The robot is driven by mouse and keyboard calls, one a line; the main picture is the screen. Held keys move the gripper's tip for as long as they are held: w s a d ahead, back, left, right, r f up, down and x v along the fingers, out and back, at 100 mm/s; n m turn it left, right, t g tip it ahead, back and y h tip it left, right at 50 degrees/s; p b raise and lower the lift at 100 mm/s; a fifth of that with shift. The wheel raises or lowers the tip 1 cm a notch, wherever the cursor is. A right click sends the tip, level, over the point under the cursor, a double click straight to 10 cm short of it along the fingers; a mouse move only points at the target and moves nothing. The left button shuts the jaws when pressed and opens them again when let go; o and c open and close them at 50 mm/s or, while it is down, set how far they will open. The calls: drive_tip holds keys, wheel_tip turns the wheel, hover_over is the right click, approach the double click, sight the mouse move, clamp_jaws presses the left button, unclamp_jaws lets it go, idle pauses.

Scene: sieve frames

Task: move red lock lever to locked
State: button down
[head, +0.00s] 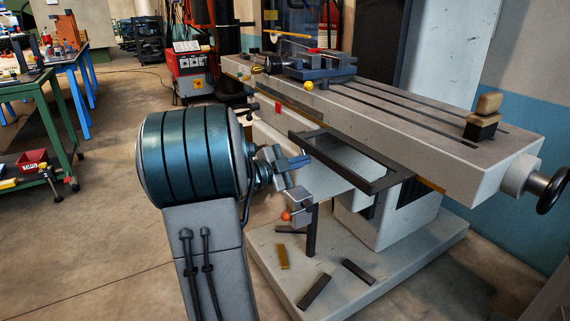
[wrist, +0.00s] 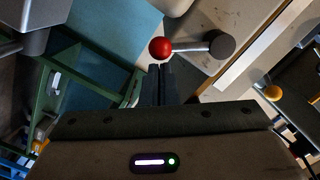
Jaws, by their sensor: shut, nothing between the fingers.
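The lock lever shows in the wrist view as a glossy red ball knob (wrist: 160,47) on a short silver rod. The rod runs right to a dark round hub (wrist: 222,44). My gripper (wrist: 160,70) has its dark fingers together and empty. In the picture, its tips lie just below the red knob; I cannot tell whether they touch it. In the head view my teal arm blocks part of the machine's near side. An orange-red ball (head: 287,216) shows low beside the arm there; I cannot tell whether it is the same knob.
The grey machine table (head: 430,130) runs across the right, with a vise (head: 315,66) and a yellow ball (head: 308,85). A dark open frame (head: 345,160) juts from its near side. Loose bars lie on the base. A green bench (head: 45,165) stands left, with open floor between.

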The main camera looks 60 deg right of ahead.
drive_tip(key=shift+s+d+f, duration=0.1)
drive_tip(key=shift+d, duration=0.05)
drive_tip(key=w+a+r+p, duration=0.1)
drive_tip(key=a+p, duration=0.3)
drive_tip(key=a, duration=0.7)
drive_tip(key=shift+w+a+r, duration=0.15)
drive_tip(key=shift+w+r, duration=0.2)
drive_tip(key=shift+r, duration=0.5)
